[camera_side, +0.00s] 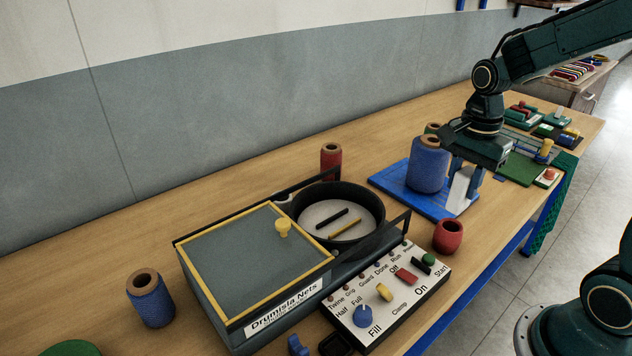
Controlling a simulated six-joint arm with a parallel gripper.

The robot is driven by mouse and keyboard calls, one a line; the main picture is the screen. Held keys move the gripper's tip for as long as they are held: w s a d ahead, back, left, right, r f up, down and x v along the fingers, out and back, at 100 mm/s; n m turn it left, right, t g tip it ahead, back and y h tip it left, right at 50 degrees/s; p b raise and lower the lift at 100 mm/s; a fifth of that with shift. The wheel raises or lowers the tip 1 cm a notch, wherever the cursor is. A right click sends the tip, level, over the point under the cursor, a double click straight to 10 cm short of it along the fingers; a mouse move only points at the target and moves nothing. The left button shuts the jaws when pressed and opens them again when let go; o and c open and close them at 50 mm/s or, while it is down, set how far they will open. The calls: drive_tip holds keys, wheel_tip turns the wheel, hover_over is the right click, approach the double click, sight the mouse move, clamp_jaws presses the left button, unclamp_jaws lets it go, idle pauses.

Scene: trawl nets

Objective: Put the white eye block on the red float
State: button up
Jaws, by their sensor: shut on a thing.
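The white eye block (459,191) is a pale upright piece between the fingers of my gripper (462,182). My gripper points down and is shut on it, over the right part of the blue board (391,184). I cannot tell whether the block's lower end touches the board. The red float (448,237) looks like the short round red piece with a dark hollow top. It stands on the wooden table, nearer the camera than my gripper and slightly left of it, apart from the block.
A large blue spool (428,166) stands just left of my gripper. A grey machine with a round black pan (340,216) and a white control panel (388,300) fills the front. A red spool (331,160) stands behind it. Green trays (520,167) lie right of my gripper.

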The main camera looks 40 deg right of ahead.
sight(459, 199)
drive_tip(key=shift+f, duration=2.1)
drive_tip(key=shift+f, duration=0.15)
drive_tip(key=o, duration=1.1)
drive_tip(key=shift+c, duration=0.2)
wheel_tip(459, 199, up, 12)
drive_tip(key=shift+r, duration=0.15)
